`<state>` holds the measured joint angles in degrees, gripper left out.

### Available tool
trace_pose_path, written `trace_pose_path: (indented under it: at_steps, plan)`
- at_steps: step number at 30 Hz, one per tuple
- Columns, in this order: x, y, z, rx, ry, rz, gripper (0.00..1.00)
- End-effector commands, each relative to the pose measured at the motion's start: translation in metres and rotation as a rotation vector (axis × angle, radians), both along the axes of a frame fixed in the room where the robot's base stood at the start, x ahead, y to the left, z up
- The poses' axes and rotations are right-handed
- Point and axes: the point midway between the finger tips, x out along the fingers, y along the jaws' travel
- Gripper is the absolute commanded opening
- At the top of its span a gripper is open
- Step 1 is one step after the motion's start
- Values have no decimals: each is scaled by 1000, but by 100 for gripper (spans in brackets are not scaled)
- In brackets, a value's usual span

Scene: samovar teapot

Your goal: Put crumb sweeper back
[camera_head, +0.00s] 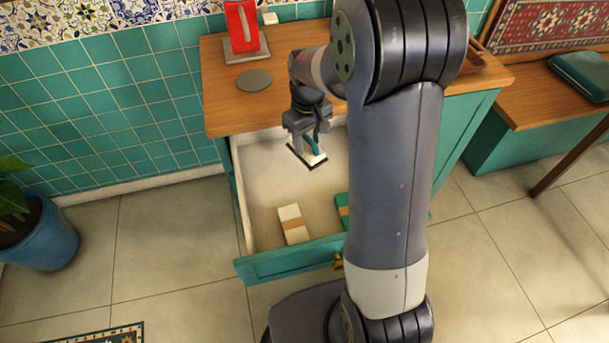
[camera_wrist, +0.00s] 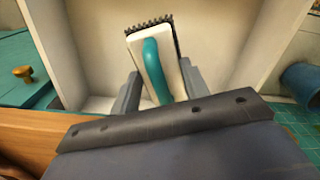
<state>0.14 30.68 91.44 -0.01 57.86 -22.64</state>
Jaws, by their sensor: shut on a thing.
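The crumb sweeper (camera_head: 313,154) is a small white block with a teal handle and a dark bristle edge. It is in the grip of my gripper (camera_head: 305,138), over the back part of the open drawer (camera_head: 270,185). In the wrist view the sweeper (camera_wrist: 153,62) sits tilted between the two grey fingers of my gripper (camera_wrist: 157,92), with its teal handle toward the camera and bristles at the far end. The pale drawer interior (camera_wrist: 225,45) lies behind it. I cannot tell whether the sweeper touches the drawer floor.
A white packet with a tan band (camera_head: 293,224) and a teal item (camera_head: 342,210) lie near the drawer front. A grey disc (camera_head: 254,80) and a red item on a stand (camera_head: 243,28) are on the wooden top. The drawer's left and middle floor is clear.

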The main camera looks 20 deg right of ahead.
Motion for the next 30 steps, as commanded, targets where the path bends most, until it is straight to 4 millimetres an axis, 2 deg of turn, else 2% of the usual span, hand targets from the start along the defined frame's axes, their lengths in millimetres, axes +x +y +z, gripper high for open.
trace_pose_path:
  at_steps: [9,17,22,30]
  plan:
    - [-1,0,-53,0,3,0,22]
    - [0,0,-75,0,2,0,22]
    - [-1,0,-100,0,3,0,22]
    - [0,0,-103,0,-1,0,22]
